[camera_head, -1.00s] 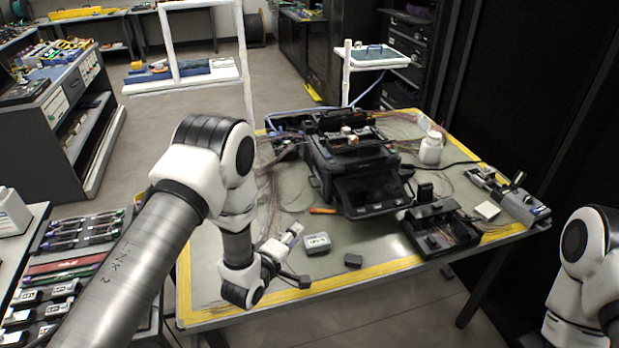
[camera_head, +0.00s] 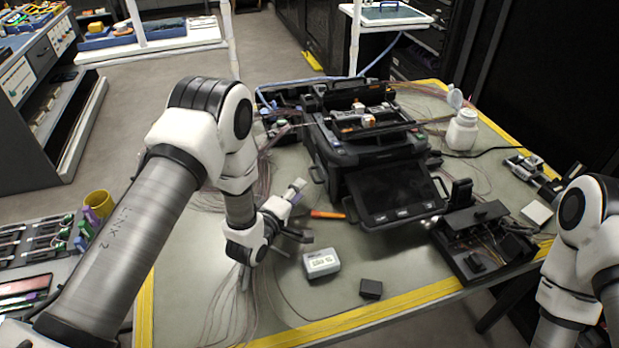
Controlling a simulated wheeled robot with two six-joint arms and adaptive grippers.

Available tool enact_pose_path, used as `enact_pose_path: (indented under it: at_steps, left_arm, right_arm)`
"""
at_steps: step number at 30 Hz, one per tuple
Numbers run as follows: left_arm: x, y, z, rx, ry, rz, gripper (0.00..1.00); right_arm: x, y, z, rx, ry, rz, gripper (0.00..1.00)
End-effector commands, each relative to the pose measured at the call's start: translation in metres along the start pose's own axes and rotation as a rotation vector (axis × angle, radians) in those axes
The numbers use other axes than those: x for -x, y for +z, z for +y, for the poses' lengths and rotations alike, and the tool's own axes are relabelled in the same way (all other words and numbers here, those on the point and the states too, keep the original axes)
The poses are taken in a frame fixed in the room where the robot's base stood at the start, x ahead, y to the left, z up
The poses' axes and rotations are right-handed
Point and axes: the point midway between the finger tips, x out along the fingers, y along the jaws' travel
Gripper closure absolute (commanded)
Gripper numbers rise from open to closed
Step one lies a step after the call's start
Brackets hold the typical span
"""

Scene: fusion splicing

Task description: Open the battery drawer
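The black fusion splicer (camera_head: 372,150) stands on the table with its screen panel (camera_head: 395,192) tilted out at the front. I cannot make out a separate battery drawer on it. My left gripper (camera_head: 302,212) is in front of the splicer's left side, near an orange-handled tool (camera_head: 327,215). Its two fingers are spread apart with nothing between them, and it looks apart from the splicer. My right arm shows at the right edge, but its gripper is out of view.
A grey-white box (camera_head: 321,263) and a small black block (camera_head: 371,289) lie near the front edge. A black tray (camera_head: 480,240) sits right of the splicer, with a white bottle (camera_head: 462,130) behind. Thin fibres lie around my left gripper.

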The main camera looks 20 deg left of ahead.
Motion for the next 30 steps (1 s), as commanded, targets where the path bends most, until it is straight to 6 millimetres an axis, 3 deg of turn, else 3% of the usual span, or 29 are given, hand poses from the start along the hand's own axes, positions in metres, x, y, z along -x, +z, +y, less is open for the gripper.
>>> enact_pose_path:
  at_steps: [12, 21, 22, 24, 25, 30]
  left_arm:
    - [-0.067, 0.000, 0.002, -0.001, 0.001, 0.000, 0.66]
    - [-0.076, 0.000, 0.001, 0.000, -0.001, 0.000, 0.66]
    - [-0.075, 0.000, 0.001, 0.000, -0.001, 0.000, 0.69]
    - [-0.075, 0.000, 0.001, 0.000, -0.001, 0.000, 0.94]
    - [-0.075, 0.000, 0.001, 0.000, -0.001, 0.000, 1.00]
    - [-0.075, 0.000, 0.001, 0.000, -0.001, 0.000, 1.00]
  right_arm:
    - [0.009, 0.000, 0.000, 0.000, 0.000, 0.000, 1.00]
    - [0.009, 0.000, 0.000, 0.000, 0.000, 0.000, 1.00]
    - [0.009, 0.000, 0.000, 0.000, 0.000, 0.000, 1.00]
    - [0.009, 0.000, 0.000, 0.000, 0.000, 0.000, 1.00]
    - [0.009, 0.000, 0.000, 0.000, 0.000, 0.000, 1.00]
    - [0.009, 0.000, 0.000, 0.000, 0.000, 0.000, 1.00]
